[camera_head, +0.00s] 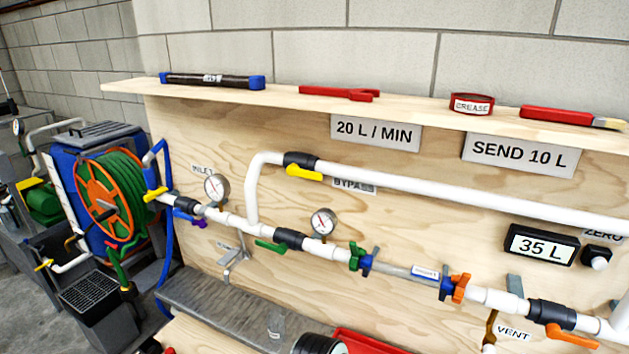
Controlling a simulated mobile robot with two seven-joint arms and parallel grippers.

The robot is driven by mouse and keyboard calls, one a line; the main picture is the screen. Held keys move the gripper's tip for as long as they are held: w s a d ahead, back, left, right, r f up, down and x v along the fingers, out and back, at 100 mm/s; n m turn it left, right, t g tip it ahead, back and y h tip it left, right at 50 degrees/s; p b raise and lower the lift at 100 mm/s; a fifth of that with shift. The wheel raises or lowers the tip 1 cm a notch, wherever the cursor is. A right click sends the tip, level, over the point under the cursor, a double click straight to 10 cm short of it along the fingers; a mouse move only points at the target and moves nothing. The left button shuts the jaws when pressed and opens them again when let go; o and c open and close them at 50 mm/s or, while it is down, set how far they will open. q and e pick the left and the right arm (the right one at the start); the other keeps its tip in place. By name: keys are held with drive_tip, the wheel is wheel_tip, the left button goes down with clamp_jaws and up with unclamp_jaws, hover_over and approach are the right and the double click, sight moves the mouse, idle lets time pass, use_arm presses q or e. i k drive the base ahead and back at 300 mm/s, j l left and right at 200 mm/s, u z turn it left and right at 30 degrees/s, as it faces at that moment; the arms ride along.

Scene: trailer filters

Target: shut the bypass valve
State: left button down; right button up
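The bypass valve (300,160) is a black body on the upper white pipe, just right of the pipe's bend. Its yellow handle (304,172) lies roughly along the pipe. A label reading BYPASS (354,185) sits below the pipe to the right, partly covered by it. Neither of my grippers shows in the head view, and nothing touches the handle.
The lower pipe carries a green-handled valve (270,246), two gauges (323,221) (217,187) and an orange-handled valve (570,337). A shelf (420,112) above holds tools and a grease tin (472,104). A hose reel (106,198) stands left. Space before the bypass handle looks clear.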

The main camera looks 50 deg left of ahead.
sight(293, 170)
drive_tip(key=j+u, duration=0.1)
drive_tip(key=u, duration=0.8)
drive_tip(key=i+u, duration=0.15)
drive_tip(key=u, duration=0.3)
drive_tip(key=j+u, duration=0.1)
drive_tip(key=u, duration=0.35)
drive_tip(key=i+l, duration=0.05)
